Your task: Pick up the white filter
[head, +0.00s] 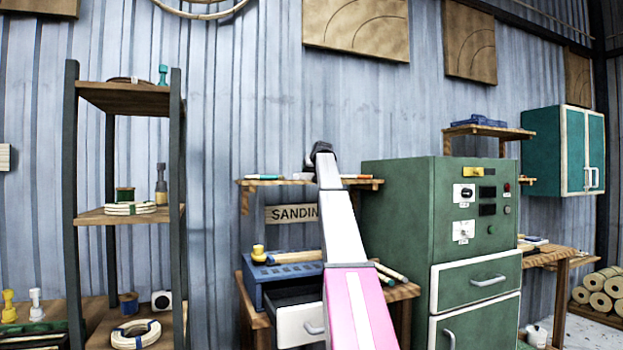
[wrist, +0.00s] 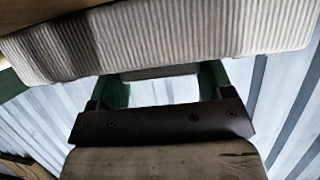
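The white filter (wrist: 180,38) fills the top of the wrist view as a long, ribbed, off-white block, very close to the camera. My gripper (wrist: 162,82) shows below it, with two greenish fingers apart and wall visible in the gap between them. The filter covers the finger ends, so contact cannot be told. In the head view my gripper (head: 322,150) is a dark shape at the end of my arm, above the small wall shelf (head: 257,183). My arm hides part of that shelf, and the filter is not clearly seen there.
Small tools lie on the wall shelf. Below is a workbench (head: 402,291) with a blue holder (head: 285,283) and an open white-fronted drawer (head: 298,326). A green cabinet (head: 398,215) stands close right of my arm. A tall wooden rack (head: 128,98) stands left.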

